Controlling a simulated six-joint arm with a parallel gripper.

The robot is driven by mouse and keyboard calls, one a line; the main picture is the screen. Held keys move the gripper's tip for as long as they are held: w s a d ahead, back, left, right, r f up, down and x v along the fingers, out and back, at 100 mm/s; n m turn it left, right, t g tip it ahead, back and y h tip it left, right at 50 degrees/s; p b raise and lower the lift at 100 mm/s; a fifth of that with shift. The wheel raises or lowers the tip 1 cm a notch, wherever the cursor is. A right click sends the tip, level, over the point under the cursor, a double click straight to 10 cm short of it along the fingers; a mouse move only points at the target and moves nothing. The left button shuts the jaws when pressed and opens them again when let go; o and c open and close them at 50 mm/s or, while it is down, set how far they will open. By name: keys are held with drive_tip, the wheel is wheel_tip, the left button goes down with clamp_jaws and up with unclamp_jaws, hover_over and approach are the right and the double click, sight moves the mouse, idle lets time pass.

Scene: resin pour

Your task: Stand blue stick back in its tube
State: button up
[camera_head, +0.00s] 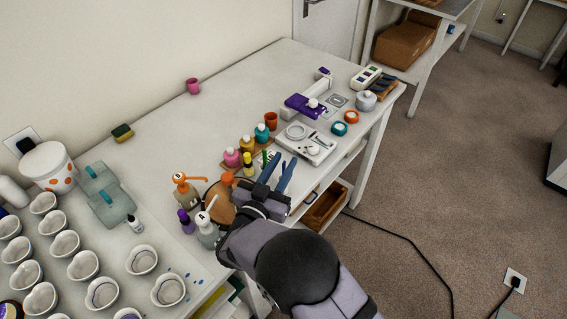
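My gripper (277,171) is over the front edge of the table, with its two blue fingers spread apart and a gap between them. I see nothing held in the gap. A thin green upright stick (264,157) stands just behind the left finger, close to a yellow bottle (248,164). I cannot pick out the blue stick or its tube with certainty. They may be hidden behind my gripper or be too small to tell from its blue fingers.
Several white cups (142,260) fill the left front. The table's back middle (215,115) is clear.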

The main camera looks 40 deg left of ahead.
drive_tip(key=b+v, duration=0.2)
drive_tip(key=v, duration=0.4)
drive_tip(key=shift+s, duration=0.3)
drive_tip(key=shift+d+r, duration=0.1)
drive_tip(key=w+r+g+p, duration=0.4)
drive_tip(key=w+r+p, duration=0.15)
drive_tip(key=p, duration=0.35)
drive_tip(key=w+d+f+g+b, duration=0.3)
drive_tip(key=w+d, duration=0.2)
drive_tip(key=d, duration=0.3)
drive_tip(key=w+d+f+g+b, duration=0.2)
drive_tip(key=w+d+f, duration=0.25)
drive_tip(key=d, duration=0.35)
drive_tip(key=s+d+f+m+g+h+b, duration=0.1)
drive_tip(key=s+d+f+g, duration=0.15)
drive_tip(key=d, duration=0.75)
drive_tip(key=s+d+f+m+g+h+b, duration=0.1)
drive_tip(key=s+d+g+h+b, duration=0.15)
drive_tip(key=d, duration=0.75)
drive_tip(key=s+d+f+m+g+h, duration=0.1)
drive_tip(key=s+d+f+g, duration=0.1)
drive_tip(key=s+d, duration=1)
drive_tip(key=shift+s+d+g+b, duration=0.15)
drive_tip(key=shift+d+g+b, duration=0.2)
drive_tip(key=shift+d+g, duration=0.25)
drive_tip(key=shift+a+h, duration=0.1)
drive_tip(key=shift+h, duration=0.15)
